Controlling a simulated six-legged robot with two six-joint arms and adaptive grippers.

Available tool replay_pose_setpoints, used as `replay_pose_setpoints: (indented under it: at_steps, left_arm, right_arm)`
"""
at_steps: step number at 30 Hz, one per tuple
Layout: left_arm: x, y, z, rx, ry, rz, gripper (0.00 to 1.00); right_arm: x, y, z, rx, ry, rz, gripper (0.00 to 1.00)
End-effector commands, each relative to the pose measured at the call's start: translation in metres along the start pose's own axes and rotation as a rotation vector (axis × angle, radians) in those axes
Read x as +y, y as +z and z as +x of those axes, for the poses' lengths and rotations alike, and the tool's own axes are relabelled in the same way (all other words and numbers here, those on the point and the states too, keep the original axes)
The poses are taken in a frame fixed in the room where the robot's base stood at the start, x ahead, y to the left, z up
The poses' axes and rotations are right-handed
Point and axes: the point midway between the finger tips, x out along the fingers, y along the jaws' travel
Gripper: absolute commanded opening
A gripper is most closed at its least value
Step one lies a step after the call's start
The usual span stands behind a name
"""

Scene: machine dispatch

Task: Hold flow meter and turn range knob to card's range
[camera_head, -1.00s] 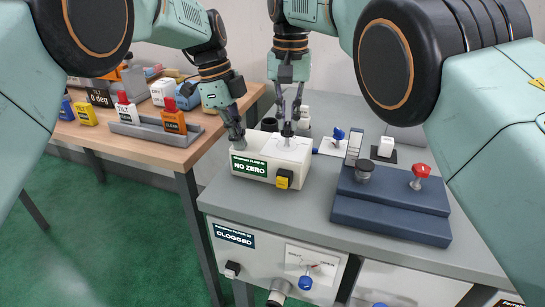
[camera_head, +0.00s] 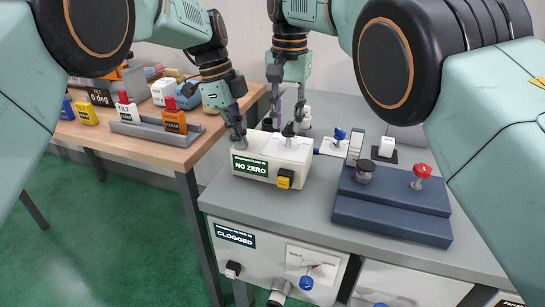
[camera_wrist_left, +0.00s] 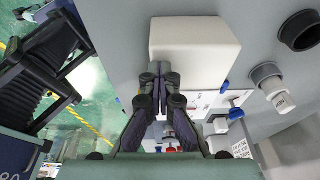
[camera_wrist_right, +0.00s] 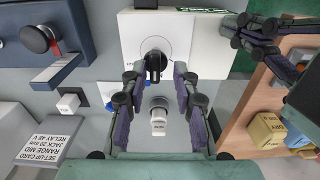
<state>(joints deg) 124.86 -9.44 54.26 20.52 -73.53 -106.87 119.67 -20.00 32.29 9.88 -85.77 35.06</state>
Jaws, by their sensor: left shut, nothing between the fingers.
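The flow meter (camera_head: 277,158) is a white box with a green NO ZERO label on the bench. It also shows in the right wrist view (camera_wrist_right: 205,45). Its black range knob (camera_head: 289,130) sits on top, inside a marked circle (camera_wrist_right: 155,62); its setting is too small to read. My left gripper (camera_head: 239,138) is shut and empty at the meter's left end; touching cannot be told. My right gripper (camera_head: 287,112) is open, its fingers apart behind and above the knob, not around it. The setup card (camera_wrist_right: 45,135) reads RANGE MID, RELAY 48 V.
A dark blue stepped block (camera_head: 390,210) with a black knob and a red knob (camera_head: 421,171) stands right of the meter. A blue-handled part (camera_head: 338,135) and a white cube (camera_head: 386,147) lie behind. A wooden table (camera_head: 150,150) with labelled blocks is left.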

Motion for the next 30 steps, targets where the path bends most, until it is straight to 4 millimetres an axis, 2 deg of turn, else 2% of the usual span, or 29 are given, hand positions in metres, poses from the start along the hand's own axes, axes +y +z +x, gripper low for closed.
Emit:
replay_pose_setpoints:
  at_steps: [1, 15, 30]
  left_arm:
    - [0.004, 0.002, 0.009, 0.0, 0.02, -0.004, 0.0]
    - [0.004, 0.003, 0.009, -0.001, 0.02, -0.004, 0.0]
    - [0.004, 0.004, 0.009, -0.002, 0.02, -0.004, 0.0]
  right_arm:
    - [0.001, 0.0, 0.001, -0.001, 0.001, 0.001, 0.36]
    - [0.002, -0.001, -0.001, -0.001, 0.003, 0.002, 0.37]
    - [0.002, -0.001, -0.036, 0.0, 0.002, 0.002, 0.37]
